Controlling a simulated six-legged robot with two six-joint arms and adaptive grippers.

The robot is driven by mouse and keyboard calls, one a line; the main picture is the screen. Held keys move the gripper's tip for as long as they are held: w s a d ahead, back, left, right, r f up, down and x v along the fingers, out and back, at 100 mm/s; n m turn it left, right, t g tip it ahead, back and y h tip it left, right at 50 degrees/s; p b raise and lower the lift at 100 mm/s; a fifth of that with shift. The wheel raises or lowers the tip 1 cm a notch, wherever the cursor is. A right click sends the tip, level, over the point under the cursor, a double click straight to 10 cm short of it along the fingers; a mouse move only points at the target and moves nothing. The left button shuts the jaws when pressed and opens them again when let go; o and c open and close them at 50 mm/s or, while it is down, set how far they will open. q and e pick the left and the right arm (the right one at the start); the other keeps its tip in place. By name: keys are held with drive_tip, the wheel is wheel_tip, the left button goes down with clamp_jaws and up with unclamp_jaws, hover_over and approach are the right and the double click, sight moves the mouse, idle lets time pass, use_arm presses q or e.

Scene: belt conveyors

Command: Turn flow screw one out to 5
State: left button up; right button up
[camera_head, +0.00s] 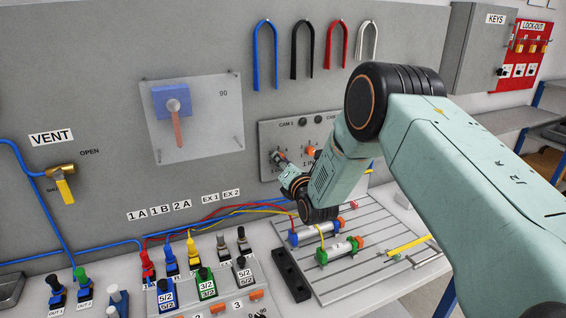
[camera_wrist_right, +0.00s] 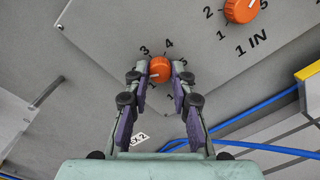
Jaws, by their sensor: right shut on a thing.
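The grey dial plate (camera_head: 270,133) is on the wall panel and also shows in the right wrist view (camera_wrist_right: 110,22). My right gripper (camera_head: 281,162) reaches its left part. In the wrist view my right gripper (camera_wrist_right: 160,72) is shut on an orange knob (camera_wrist_right: 160,67), one finger on each side. Numbers 3, 4 and 5 show around this knob; a pale mark seems to be at its lower left. Its label is hidden by the gripper. A second orange knob (camera_wrist_right: 241,10), marked "1 IN" below, sits at upper right, also in the head view (camera_head: 310,151). My left gripper is not in view.
A slotted bench plate (camera_head: 345,275) with two cylinders (camera_head: 308,234) lies below my right arm. Blue, red and yellow hoses (camera_head: 222,215) run along the panel foot. Several valves (camera_head: 193,250) stand at the left front. A lever on a clear plate (camera_head: 178,130) is left of the dials.

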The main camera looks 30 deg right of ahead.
clamp_jaws()
drive_tip(key=shift+m, duration=0.3)
drive_tip(key=shift+d+m+y+b, duration=0.1)
drive_tip(key=shift+m+y+b, duration=0.35)
drive_tip(key=shift+m+b, duration=5.2)
drive_tip(key=shift+d+m+y+p, duration=0.1)
drive_tip(key=shift+m+y, duration=0.35)
drive_tip(key=shift+m, duration=10.9)
